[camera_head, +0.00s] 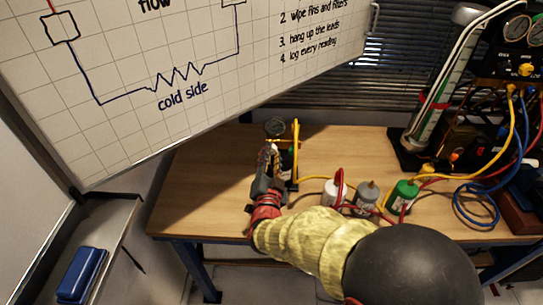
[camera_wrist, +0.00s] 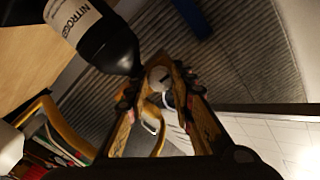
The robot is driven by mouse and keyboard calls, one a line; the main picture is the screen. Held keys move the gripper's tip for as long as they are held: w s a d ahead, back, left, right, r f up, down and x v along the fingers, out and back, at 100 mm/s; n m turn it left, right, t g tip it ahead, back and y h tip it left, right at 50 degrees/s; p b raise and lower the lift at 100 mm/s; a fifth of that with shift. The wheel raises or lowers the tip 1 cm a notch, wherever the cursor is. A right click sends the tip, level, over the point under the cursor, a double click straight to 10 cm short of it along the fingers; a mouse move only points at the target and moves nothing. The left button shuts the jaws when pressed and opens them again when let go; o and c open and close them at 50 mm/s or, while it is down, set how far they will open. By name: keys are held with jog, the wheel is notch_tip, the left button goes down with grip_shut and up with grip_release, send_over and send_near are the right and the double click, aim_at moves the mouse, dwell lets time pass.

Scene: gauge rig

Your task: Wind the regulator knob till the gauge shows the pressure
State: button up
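The gauge (camera_head: 275,128) is a small dark round dial at the back of the wooden bench; its needle and reading are too small to make out. My gripper (camera_head: 270,148) is just in front of it, beside an upright yellow frame or hose (camera_head: 297,150). In the wrist view, my gripper's two fingers (camera_wrist: 159,80) stand apart, with a small grey metallic round part (camera_wrist: 158,75) between their tips. It may be the regulator knob; I cannot tell whether the fingers press on it. A black bottle labelled NITROGEN (camera_wrist: 105,45) is close by on the left.
White (camera_head: 335,190), grey (camera_head: 365,196) and green (camera_head: 403,196) bottles stand to the right on the bench (camera_head: 200,190). Hoses and a manifold panel (camera_head: 515,60) fill the far right. A whiteboard (camera_head: 130,90) hangs at upper left. The bench's left end is clear.

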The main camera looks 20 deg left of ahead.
jog(key=o, duration=0.4)
jog(key=shift+o, duration=0.2)
jog(key=v, duration=1.2)
